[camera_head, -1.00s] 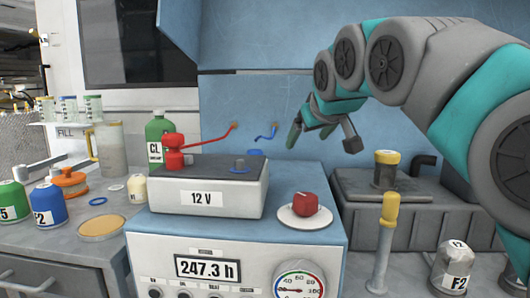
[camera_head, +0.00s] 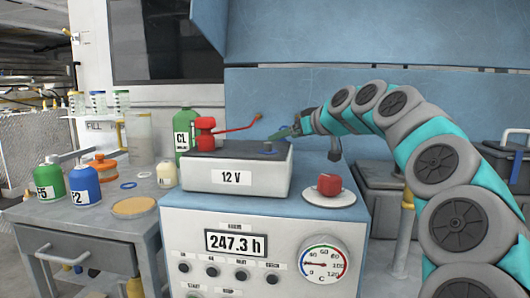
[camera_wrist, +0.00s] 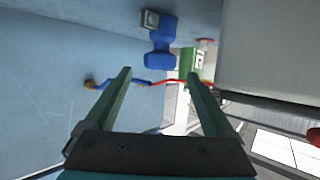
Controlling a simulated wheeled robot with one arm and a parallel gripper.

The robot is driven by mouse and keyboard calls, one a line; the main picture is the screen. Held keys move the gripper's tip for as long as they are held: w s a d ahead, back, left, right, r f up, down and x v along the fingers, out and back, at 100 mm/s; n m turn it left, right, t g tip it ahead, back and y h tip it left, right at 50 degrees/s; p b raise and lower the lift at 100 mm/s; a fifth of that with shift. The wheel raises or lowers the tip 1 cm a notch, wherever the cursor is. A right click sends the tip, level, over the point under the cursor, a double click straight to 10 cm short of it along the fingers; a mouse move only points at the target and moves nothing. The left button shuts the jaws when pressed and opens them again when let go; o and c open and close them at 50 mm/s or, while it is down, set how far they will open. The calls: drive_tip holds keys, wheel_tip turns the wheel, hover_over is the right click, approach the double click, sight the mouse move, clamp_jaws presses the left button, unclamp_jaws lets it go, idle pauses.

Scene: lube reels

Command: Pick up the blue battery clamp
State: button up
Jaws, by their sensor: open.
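The blue battery clamp (camera_wrist: 160,46) shows in the wrist view, above and just beyond my fingertips. It is near a small metal block (camera_wrist: 150,19). In the head view the clamp is hidden behind the 12 V battery (camera_head: 228,178) and my gripper. My gripper (camera_wrist: 159,74) is open and empty, its green fingers apart, with the clamp roughly in line with the gap. In the head view my gripper (camera_head: 284,134) is behind the battery's right back corner. A blue cable (camera_wrist: 115,82) crosses behind the fingers in the wrist view.
A red clamp (camera_head: 205,133) sits on the battery's left post, its red cable running to the blue wall panel. A post with a blue ring (camera_head: 268,148) stands on the battery top. A green bottle (camera_head: 184,130) stands behind left.

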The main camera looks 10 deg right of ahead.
drive_tip(key=p+x, duration=0.1)
drive_tip(key=x, duration=0.6)
drive_tip(key=shift+w+a+f, duration=0.1)
drive_tip(key=shift+w+f, duration=0.1)
drive_tip(key=shift+f, duration=0.05)
clamp_jaws()
idle(0.5)
drive_tip(key=shift+r, duration=0.15)
